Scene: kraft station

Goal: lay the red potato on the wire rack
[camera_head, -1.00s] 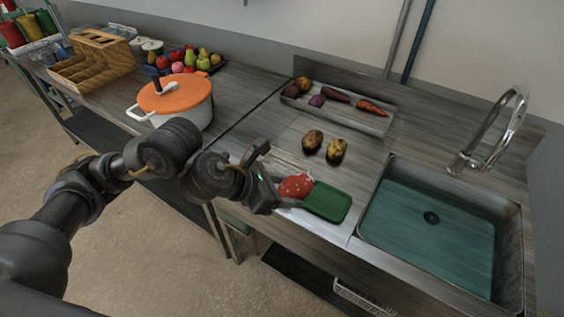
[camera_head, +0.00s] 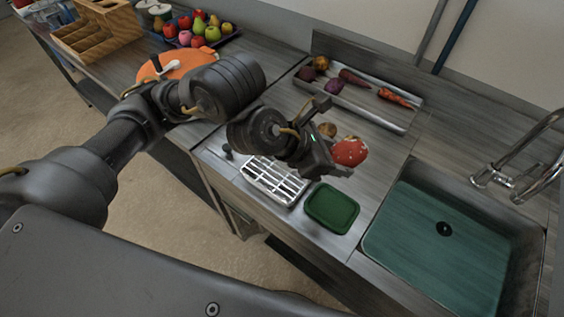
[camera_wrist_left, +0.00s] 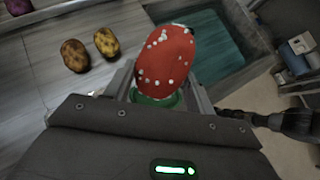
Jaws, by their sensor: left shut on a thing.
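The red potato (camera_head: 350,152), red with white spots, is held in my left gripper (camera_head: 335,150). It also shows between the fingers in the left wrist view (camera_wrist_left: 168,58). The wire rack (camera_head: 273,182), a pale slatted tray, lies bare on the counter, left of the gripper and nearer the front edge. The potato appears to be above the counter, apart from the rack. My right gripper is not in view.
A green board (camera_head: 331,207) lies right of the rack, beside the sink (camera_head: 440,235). Two brown potatoes (camera_wrist_left: 90,48) lie on the counter, partly hidden by the gripper in the head view. A metal tray (camera_head: 375,112) holds vegetables behind. An orange-lidded pot (camera_head: 170,66) stands left.

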